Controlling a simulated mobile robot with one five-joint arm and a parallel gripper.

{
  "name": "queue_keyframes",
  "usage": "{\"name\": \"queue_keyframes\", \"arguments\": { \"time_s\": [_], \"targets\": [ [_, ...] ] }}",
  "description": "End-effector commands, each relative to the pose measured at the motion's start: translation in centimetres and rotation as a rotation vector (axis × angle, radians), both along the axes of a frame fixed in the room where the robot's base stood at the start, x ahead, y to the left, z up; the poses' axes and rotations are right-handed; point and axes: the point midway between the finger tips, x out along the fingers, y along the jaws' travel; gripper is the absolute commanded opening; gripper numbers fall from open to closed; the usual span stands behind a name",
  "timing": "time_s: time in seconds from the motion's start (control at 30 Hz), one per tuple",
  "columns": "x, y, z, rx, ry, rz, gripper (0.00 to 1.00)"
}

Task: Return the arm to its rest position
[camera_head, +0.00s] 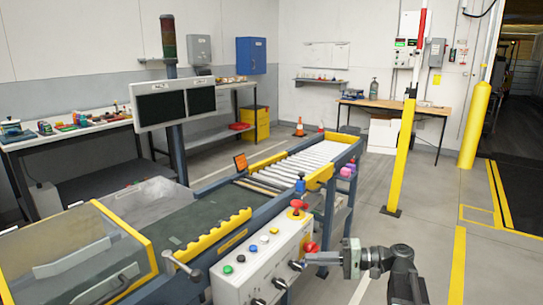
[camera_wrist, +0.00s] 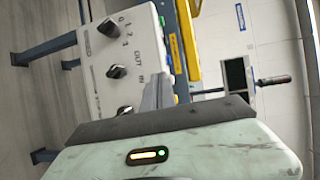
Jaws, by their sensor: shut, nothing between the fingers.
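My gripper (camera_head: 312,259) is at the lower middle of the head view, at the end of my dark grey arm, pointing left. Its fingers are shut and empty. It is in front of the right end of the white control panel (camera_head: 262,256), close to the panel's black rotary knobs; whether it touches one cannot be told. In the wrist view my gripper (camera_wrist: 158,88) reaches up toward the same panel (camera_wrist: 108,45), shown turned sideways. Three black knobs with markings show there, to the left of the fingers.
A roller conveyor (camera_head: 305,165) runs behind the panel, with a red mushroom button (camera_head: 297,205) on the panel top. A yellow post (camera_head: 402,155) stands beyond my arm. A wooden table (camera_head: 400,104) is at the back wall. Floor to the right is clear.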

Motion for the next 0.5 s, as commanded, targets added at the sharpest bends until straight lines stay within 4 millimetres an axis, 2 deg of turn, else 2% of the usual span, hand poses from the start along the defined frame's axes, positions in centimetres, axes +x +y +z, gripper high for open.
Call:
{"name": "queue_keyframes", "arguments": {
  "time_s": [0.03, 0.1, 0.3, 0.4, 0.5],
  "targets": [
    [-0.6, 1.8, 4.4, -0.041, 0.013, 0.027, 0.00],
    [-1.2, 3.9, 6.1, -0.115, 0.033, 0.059, 0.00],
    [-3.7, 8.1, 9.7, -0.382, 0.083, 0.143, 0.00],
    [-5.0, 8.9, 10.6, -0.537, 0.099, 0.174, 0.00],
    [-6.1, 8.7, 11.1, -0.694, 0.107, 0.196, 0.00]
  ]
}}
